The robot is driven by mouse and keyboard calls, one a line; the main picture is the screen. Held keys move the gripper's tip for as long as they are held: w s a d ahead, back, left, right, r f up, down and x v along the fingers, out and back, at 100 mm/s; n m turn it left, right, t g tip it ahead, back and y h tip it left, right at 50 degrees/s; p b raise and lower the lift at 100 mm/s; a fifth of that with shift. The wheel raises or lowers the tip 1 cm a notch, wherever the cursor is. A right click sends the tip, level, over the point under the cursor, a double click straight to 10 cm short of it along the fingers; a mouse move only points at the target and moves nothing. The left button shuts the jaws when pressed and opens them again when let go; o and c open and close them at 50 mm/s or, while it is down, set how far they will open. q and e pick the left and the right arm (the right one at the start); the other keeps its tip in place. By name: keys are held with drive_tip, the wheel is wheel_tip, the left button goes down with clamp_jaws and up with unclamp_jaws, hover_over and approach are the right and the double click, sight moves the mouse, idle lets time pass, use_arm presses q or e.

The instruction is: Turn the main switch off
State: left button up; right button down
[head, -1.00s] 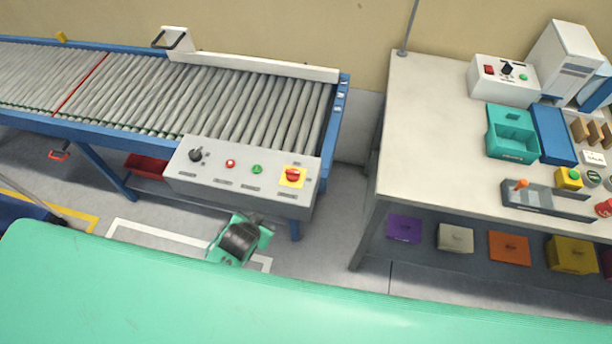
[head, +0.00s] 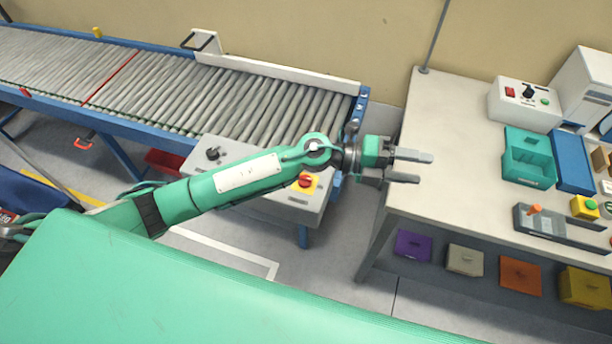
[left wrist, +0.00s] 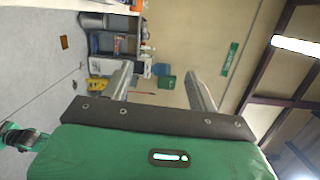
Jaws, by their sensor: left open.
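The red rotary switch (head: 305,182) on a yellow plate sits at the right end of the grey control panel (head: 240,151) on the conveyor. My left arm reaches across the panel and hides its middle part. My left gripper (head: 425,168) is open and empty, right of the switch and above the near left edge of the white-topped table. In the left wrist view the two fingers (left wrist: 162,68) are apart with nothing between them; the red switch cannot be made out there. My right gripper is not seen.
The roller conveyor (head: 240,100) runs along the wall behind the panel. The table (head: 440,125) on the right carries a white switch box (head: 525,104), a teal bin (head: 528,160) and a grey lever unit (head: 540,223). Several coloured boxes sit below it.

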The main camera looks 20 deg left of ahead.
use_arm(q)
wheel_tip(320, 180, down, 6)
drive_tip(key=a+m+g+y, duration=0.3)
drive_tip(key=m+y, duration=0.1)
drive_tip(key=y, duration=0.1)
drive_tip(key=m+t+y, duration=0.1)
drive_tip(key=y, duration=1.2)
hover_over(305, 180)
wheel_tip(305, 180, down, 6)
drive_tip(key=f+p, duration=0.1)
drive_tip(key=f, duration=0.2)
drive_tip(key=f+p, duration=0.2)
drive_tip(key=f, duration=0.2)
drive_tip(key=f+p, duration=0.2)
drive_tip(key=f, duration=0.2)
drive_tip(key=shift+w+f, duration=0.25)
drive_tip(key=shift+a+f, duration=0.1)
drive_tip(key=shift+f, duration=0.7)
drive_tip(key=shift+c, duration=0.2)
drive_tip(key=c, duration=0.9)
drive_tip(key=shift+o, duration=0.2)
